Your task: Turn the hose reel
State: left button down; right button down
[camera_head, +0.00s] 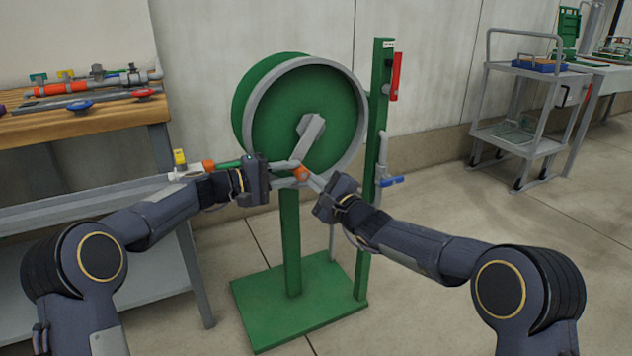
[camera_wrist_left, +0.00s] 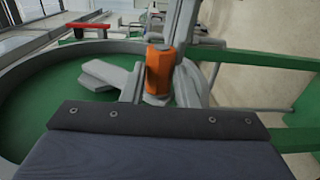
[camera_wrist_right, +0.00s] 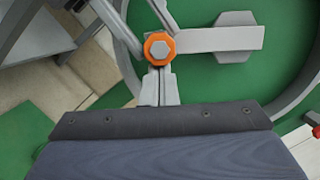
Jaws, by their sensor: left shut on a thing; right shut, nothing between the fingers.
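The hose reel is a green drum (camera_head: 330,105) with a grey rim, upright on a green post. Its grey crank arm (camera_head: 306,138) runs from the hub down to an orange handle (camera_head: 301,174) near the lower rim. My left gripper (camera_head: 291,166) is shut on the orange handle, which shows between its fingers in the left wrist view (camera_wrist_left: 160,70). My right gripper (camera_head: 310,178) is shut and empty, its fingertips close beside the handle from the lower right. The right wrist view shows the handle end-on (camera_wrist_right: 159,48); whether those fingertips touch it I cannot tell.
A green post (camera_head: 379,215) with a red part and a blue-handled valve (camera_head: 391,181) stands right of the drum. A green base plate (camera_head: 270,320) lies below. A workbench (camera_head: 85,122) with fittings is at left. A grey cart (camera_head: 520,130) stands at back right.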

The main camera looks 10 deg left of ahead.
pick_arm(q)
jog(key=c, duration=1.2)
grip_release()
jog(key=shift+f, duration=0.55)
pick_arm(e)
jog(key=shift+s+a+r+y, duration=0.3)
jog(key=shift+s+a+r, duration=0.15)
jog(key=shift+a, duration=0.25)
pick_arm(q)
jog(key=shift+o, duration=0.3)
pick_arm(e)
jog(key=shift+f, duration=0.1)
pick_arm(q)
jog(key=shift+r, duration=0.3)
pick_arm(e)
jog(key=shift+w+d+f, duration=0.15)
jog(key=shift+w+d, duration=0.05)
jog(key=shift+d, duration=0.05)
